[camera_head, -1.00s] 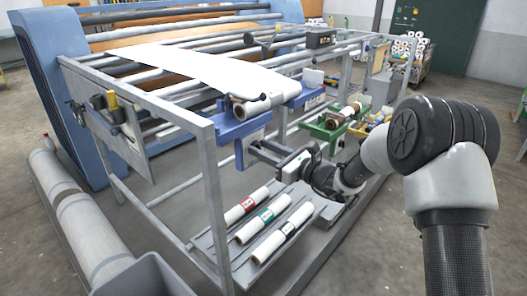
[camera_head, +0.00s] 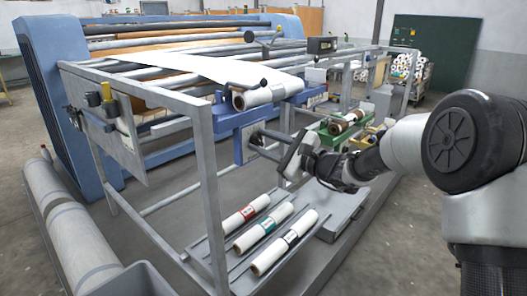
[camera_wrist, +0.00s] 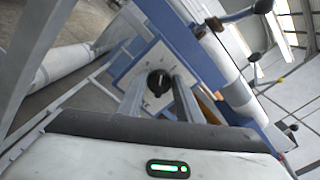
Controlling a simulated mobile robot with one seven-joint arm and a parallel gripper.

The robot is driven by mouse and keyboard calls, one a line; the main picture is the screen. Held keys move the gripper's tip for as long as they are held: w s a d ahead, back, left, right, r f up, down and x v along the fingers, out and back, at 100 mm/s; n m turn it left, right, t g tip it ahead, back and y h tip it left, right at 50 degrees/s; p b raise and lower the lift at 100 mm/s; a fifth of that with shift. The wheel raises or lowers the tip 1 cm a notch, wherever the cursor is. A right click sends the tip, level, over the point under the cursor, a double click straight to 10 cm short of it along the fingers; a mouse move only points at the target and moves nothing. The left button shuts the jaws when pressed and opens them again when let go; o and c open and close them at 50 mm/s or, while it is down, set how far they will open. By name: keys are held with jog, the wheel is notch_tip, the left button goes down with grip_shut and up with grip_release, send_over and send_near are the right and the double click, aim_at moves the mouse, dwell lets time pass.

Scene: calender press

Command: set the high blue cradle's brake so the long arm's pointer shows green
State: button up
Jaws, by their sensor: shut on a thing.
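The high blue cradle (camera_head: 228,122) is at the near end of the frame, with a white roll lying in it. The cradle also shows in the wrist view (camera_wrist: 178,32). On its face is a pale plate with a black brake knob (camera_wrist: 159,84), which carries a light line. My gripper (camera_head: 264,142) reaches the cradle's lower face from the right. In the wrist view its two fingers (camera_wrist: 159,97) stand on either side of the knob and are shut on it. I cannot make out a long pointer arm or any green mark on the plate.
A lower green cradle (camera_head: 330,138) with a brown-cored roll stands right of my gripper. Several white rolls (camera_head: 282,240) lie on the rack below. Grey frame posts (camera_head: 207,190) stand to the left. Open floor lies at the right.

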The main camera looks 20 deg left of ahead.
dwell(0.3)
jog(key=o, duration=1)
jog(key=shift+d, duration=0.1)
jog(key=p+v, duration=0.2)
jog(key=v, duration=1.5)
jog(key=shift+s+d, duration=0.1)
jog(key=shift+d, duration=0.05)
